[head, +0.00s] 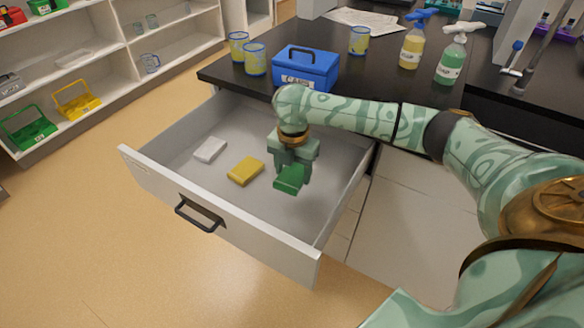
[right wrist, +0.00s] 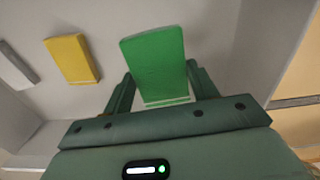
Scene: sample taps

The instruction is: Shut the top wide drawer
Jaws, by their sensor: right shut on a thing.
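The top wide drawer (head: 222,217) is pulled out below the black counter, with a dark bar handle (head: 199,213) on its pale grey front. Inside, a white block (head: 210,150) and a yellow block (head: 246,171) lie on the drawer floor. My right gripper (head: 291,172) reaches down into the drawer and is shut on a green block (head: 290,183). The green block (right wrist: 155,62) also shows between the fingers in the right wrist view, near the yellow block (right wrist: 72,58). I cannot tell whether the green block touches the drawer floor. My left gripper is not in view.
The black counter (head: 390,82) above holds a blue box (head: 306,69), yellow-blue cups (head: 255,60) and two spray bottles (head: 452,60). White shelves (head: 100,50) with baskets stand at the left. The floor before the drawer (head: 90,220) is clear.

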